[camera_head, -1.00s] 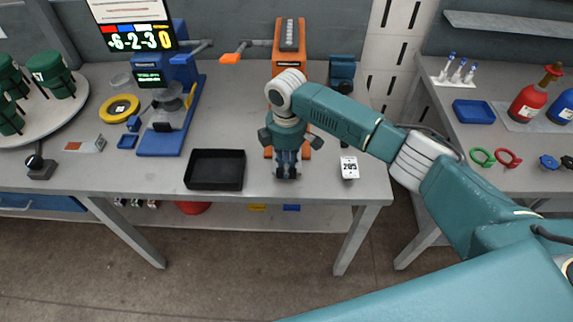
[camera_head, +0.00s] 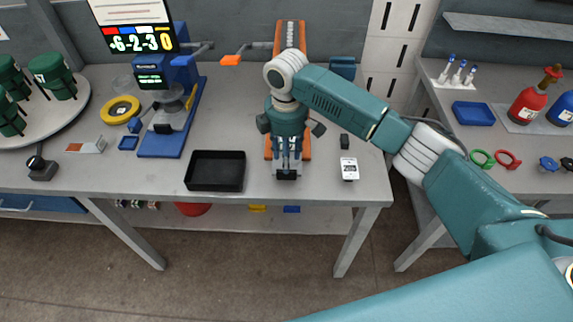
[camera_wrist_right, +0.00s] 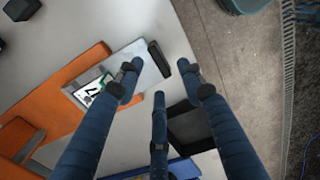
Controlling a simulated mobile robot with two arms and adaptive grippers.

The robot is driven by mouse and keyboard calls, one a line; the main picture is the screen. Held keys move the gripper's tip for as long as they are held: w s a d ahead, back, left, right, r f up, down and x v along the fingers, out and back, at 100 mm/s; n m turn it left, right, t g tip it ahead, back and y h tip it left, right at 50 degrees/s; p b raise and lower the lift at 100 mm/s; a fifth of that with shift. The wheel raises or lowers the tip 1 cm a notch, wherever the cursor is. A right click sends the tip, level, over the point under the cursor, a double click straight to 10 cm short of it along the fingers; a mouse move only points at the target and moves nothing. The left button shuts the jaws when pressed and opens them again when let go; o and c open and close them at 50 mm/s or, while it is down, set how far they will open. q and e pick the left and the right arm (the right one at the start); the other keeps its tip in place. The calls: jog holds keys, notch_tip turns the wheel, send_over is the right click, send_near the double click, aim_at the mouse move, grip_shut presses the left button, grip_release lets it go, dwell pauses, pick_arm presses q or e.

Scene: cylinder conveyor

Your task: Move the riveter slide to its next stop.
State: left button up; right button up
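The orange riveter (camera_head: 290,35) stands at the back middle of the table; its base (camera_wrist_right: 75,75) also shows in the right wrist view. Its grey slide (camera_wrist_right: 140,65), with a white label, sticks out over the front of the base. A black handle (camera_wrist_right: 188,78) is at the slide's outer end and shows in the head view (camera_head: 287,174) just below my fingertips. My right gripper (camera_head: 288,158) is over the slide; in the wrist view its fingers (camera_wrist_right: 158,88) are spread apart, with nothing held. I cannot tell whether one finger touches the handle. My left gripper is not in view.
A black tray (camera_head: 215,186) lies left of the slide. A small white counter (camera_head: 349,170) lies to the right. A blue press (camera_head: 175,125) with a display stands left, beside a round plate (camera_head: 60,122) of green parts. The table's front edge is close.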

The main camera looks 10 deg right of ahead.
notch_tip(320, 180, up, 7)
jog(key=shift+f, duration=0.15)
dwell(0.4)
